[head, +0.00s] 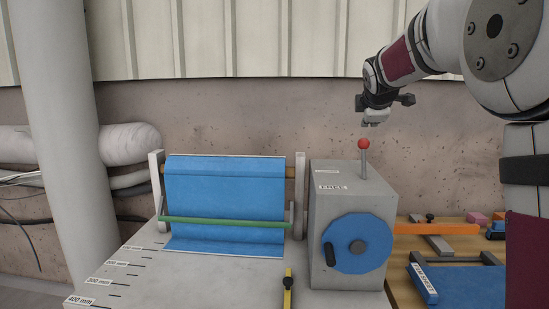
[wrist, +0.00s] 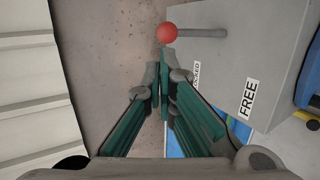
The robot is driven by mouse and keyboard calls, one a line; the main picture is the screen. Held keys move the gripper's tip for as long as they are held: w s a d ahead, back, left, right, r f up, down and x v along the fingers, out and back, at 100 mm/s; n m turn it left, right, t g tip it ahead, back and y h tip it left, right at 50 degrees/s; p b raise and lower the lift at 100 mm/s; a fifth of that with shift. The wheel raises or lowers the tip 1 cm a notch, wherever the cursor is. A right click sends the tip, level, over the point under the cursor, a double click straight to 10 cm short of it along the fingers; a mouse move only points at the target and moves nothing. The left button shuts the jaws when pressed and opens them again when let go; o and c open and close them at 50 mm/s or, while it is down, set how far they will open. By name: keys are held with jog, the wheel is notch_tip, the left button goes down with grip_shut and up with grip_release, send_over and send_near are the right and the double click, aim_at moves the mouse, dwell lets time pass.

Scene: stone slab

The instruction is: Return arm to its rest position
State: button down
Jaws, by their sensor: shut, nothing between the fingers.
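My gripper (head: 374,121) is shut and empty, just above the red-knobbed lever in the head view. In the wrist view my gripper (wrist: 162,75) has its fingertips together, apart from the lever in the picture. The lever's red ball (head: 363,144) tops an upright grey rod on a grey box (head: 340,215). The ball also shows in the wrist view (wrist: 167,32). My arm reaches in from the upper right. Labels reading FREE (wrist: 248,98) and LOCKED, the latter partly hidden, are on the box.
A roll of blue sheet (head: 225,195) with a green bar stands on the slab at left. A blue dial (head: 357,243) is on the box front. An orange bar (head: 436,229) and a blue tray (head: 460,288) lie on the wooden table at right. A pillar (head: 70,120) stands far left.

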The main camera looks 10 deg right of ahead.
jog(key=s+a+f+m+g+y, duration=0.2)
jog(key=s+a+f+m, duration=0.2)
jog(key=s, duration=1)
jog(key=s+a+f+m+g+y, duration=0.1)
jog(key=s+a+f+m, duration=0.4)
jog(key=s, duration=0.9)
jog(key=s+a+f+m+g+y, duration=0.2)
jog(key=s+a+f+m, duration=0.2)
jog(key=s+a+f, duration=0.5)
jog(key=s+a, duration=0.3)
jog(key=s, duration=0.1)
jog(key=shift+s+a+f+m+g+y, duration=0.2)
jog(key=shift+s+a+m+g+y, duration=0.1)
jog(key=shift+s+a, duration=0.1)
